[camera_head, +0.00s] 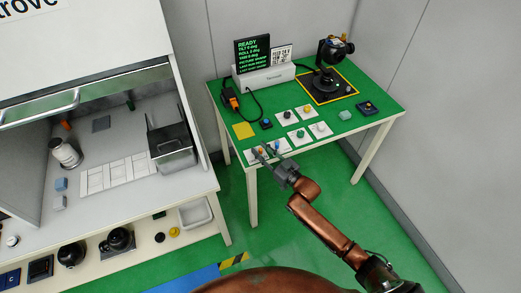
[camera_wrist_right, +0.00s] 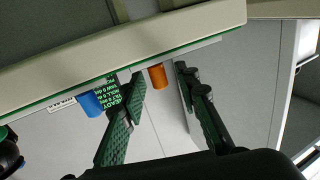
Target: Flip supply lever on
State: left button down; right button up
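A white panel (camera_head: 285,147) at the near left corner of the green table carries an orange lever (camera_head: 261,152) and a blue lever (camera_head: 277,146). No readable label shows which is the supply lever. My right gripper (camera_head: 265,154) reaches over this panel from the front, partly hiding it. In the right wrist view the orange lever (camera_wrist_right: 158,76) shows between the two spread fingers of my right gripper (camera_wrist_right: 162,85); contact cannot be told. The blue lever (camera_wrist_right: 90,103) is outside the fingers, to the left. My left gripper is not in view.
The green table (camera_head: 222,101) also holds several knob panels, a display (camera_head: 252,55) reading READY, and a black device (camera_head: 327,85) on a yellow-edged mat. A grey-white cabinet (camera_head: 100,60) with a worktop stands at the left. Green floor is free in front.

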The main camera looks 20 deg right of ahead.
jog(key=v, duration=1.1)
jog(key=shift+s+d, duration=0.15)
jog(key=shift+s, duration=0.05)
